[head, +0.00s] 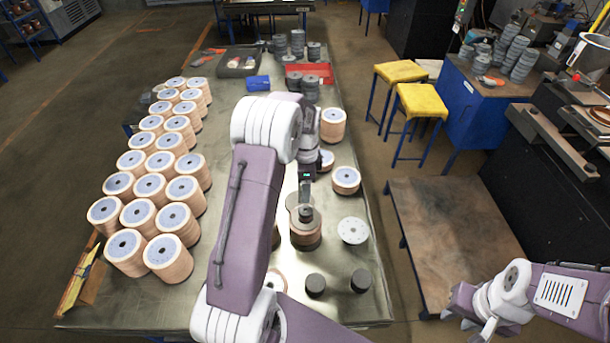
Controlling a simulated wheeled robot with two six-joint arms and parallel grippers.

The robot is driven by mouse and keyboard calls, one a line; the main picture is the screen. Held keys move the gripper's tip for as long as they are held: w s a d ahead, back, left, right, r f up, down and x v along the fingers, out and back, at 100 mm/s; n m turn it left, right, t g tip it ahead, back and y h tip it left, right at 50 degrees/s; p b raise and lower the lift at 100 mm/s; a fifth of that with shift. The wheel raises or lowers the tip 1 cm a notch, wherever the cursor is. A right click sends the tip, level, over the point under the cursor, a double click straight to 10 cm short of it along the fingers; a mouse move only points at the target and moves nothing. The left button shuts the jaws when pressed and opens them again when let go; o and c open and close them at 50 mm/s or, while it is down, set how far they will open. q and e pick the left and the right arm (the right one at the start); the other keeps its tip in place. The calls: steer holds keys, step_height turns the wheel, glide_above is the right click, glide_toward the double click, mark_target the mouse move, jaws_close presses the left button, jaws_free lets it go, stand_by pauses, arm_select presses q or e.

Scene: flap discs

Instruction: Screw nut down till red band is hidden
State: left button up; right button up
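A short stack of tan flap discs (305,238) stands on the metal table, with a dark round nut (305,213) on top at its centre. I cannot make out a red band. My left arm reaches over the table, and its gripper (305,193) points down right above the nut. Its fingers are seen edge-on, so I cannot tell whether they grip the nut or stand just over it.
Several tall disc stacks (150,187) fill the table's left side. A pale round plate (353,231) and two dark cylinders (360,281) lie near the stack. A red tray (309,73) and blue box (258,83) are at the back. A low wooden platform (455,235) stands right.

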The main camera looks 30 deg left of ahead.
mark_target(306, 212)
arm_select(q)
steer(key=s, duration=0.1)
steer(key=s+d+b, duration=0.1)
steer(key=s+d, duration=0.1)
steer(key=shift+s+r, duration=0.1)
steer(key=shift+r, duration=0.15)
steer(key=f+b, duration=0.1)
steer(key=w+a+f, duration=0.1)
steer(key=w+f+b, duration=0.1)
steer(key=shift+a+f+b, duration=0.15)
steer(key=shift+f+b, duration=0.15)
steer(key=shift+s+d+f+b, duration=0.1)
steer(key=shift+s+f+b, duration=0.05)
steer(key=shift+f+b, duration=0.9)
steer(key=shift+s+d+f+b, duration=0.15)
steer(key=shift+f+b, duration=0.5)
steer(key=shift+f, duration=0.8)
steer(key=shift+s+r, duration=0.1)
arm_select(e)
step_height(306, 212, down, 7)
steer(key=s+d, duration=0.1)
steer(key=s, duration=0.1)
steer(key=shift+r, duration=0.2)
arm_select(q)
steer(key=shift+s+r, duration=0.1)
arm_select(e)
steer(key=shift+s+d, duration=0.2)
